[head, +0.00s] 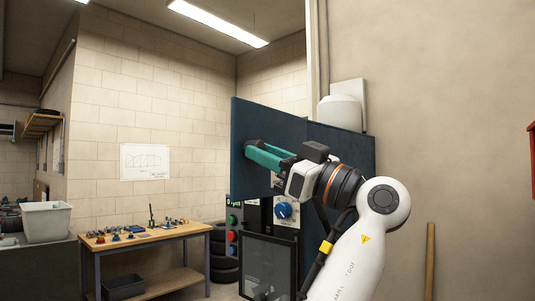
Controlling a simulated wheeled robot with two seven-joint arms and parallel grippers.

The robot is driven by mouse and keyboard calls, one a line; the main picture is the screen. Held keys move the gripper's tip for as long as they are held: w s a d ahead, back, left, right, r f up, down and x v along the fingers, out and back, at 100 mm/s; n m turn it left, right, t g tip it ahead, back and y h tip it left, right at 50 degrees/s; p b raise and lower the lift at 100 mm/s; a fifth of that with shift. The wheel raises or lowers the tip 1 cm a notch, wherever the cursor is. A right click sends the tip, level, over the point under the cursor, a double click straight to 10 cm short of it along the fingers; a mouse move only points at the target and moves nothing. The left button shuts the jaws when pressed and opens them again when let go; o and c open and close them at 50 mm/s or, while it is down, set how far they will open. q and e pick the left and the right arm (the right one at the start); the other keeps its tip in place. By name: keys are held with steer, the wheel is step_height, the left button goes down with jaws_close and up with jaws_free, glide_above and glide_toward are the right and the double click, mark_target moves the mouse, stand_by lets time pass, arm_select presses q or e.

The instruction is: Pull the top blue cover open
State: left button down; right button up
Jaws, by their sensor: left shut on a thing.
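The top blue cover (268,119) is a dark blue flat panel on the upper part of the machine. It stands at an angle to the other dark blue panel (345,141) on its right, with its left edge looking nearer to me. My left gripper (251,152) has teal fingers and reaches across the cover's face to near its left edge. It is shut on a small dark part there, which looks like the cover's handle (248,144); the fingers hide most of it. My right gripper is not in view.
Below the cover are a blue dial (284,210), coloured buttons (232,236) and a dark-framed lower door (269,264). A wooden workbench (150,238) with small parts stands left, tyres (222,262) beside it. A beige wall (455,130) fills the right.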

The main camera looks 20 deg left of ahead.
arm_select(q)
steer(key=shift+r, duration=0.2)
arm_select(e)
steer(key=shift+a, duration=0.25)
arm_select(q)
steer(key=c, duration=1.1)
jaws_free()
steer(key=shift+d, duration=0.1)
steer(key=shift+f, duration=0.1)
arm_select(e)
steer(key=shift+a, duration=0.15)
arm_select(q)
steer(key=shift+b+v, duration=1.9)
steer(key=shift+v, duration=4.15)
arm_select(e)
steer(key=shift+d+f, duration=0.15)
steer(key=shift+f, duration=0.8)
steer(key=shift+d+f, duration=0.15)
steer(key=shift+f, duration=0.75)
arm_select(q)
steer(key=shift+w, duration=0.1)
